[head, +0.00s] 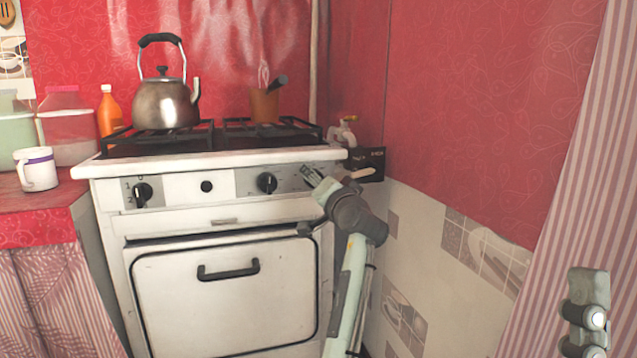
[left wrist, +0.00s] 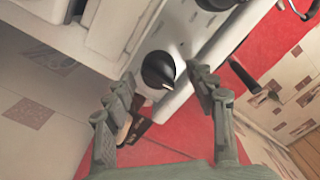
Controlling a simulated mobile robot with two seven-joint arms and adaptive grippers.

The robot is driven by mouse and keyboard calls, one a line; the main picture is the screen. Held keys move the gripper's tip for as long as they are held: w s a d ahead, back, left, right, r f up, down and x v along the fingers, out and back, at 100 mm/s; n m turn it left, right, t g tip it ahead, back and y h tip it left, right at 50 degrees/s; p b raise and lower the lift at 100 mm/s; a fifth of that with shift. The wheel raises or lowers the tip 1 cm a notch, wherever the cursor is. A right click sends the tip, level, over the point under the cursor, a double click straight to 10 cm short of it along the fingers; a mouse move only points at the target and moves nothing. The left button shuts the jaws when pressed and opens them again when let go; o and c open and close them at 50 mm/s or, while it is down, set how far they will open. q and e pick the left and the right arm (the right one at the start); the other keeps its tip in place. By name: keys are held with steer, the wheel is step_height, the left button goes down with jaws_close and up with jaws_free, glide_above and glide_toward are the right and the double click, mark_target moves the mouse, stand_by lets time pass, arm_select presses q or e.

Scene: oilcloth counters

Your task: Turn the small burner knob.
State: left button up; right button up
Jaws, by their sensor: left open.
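The stove's front panel carries a black knob at the left (head: 143,192), a small dark round fitting (head: 207,187) and another black knob (head: 267,183). My left gripper (head: 312,178) is at the panel's right end, its fingers pointing to the panel. In the left wrist view the open gripper (left wrist: 163,82) has a round black knob (left wrist: 157,70) with a pale pointer between and just beyond its fingertips. Contact cannot be told. In the head view the gripper covers that part of the panel. Part of my right gripper (head: 585,312) shows at the lower right; its jaw state is unclear.
A kettle (head: 166,105) and a brown pot (head: 265,105) stand on the hob. The oven door has a black handle (head: 228,270). A black box (head: 367,163) is on the wall right of the stove. A mug (head: 37,170) stands on the left counter.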

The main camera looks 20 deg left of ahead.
arm_select(q)
steer(key=shift+d, duration=0.1)
steer(key=v, duration=1.2)
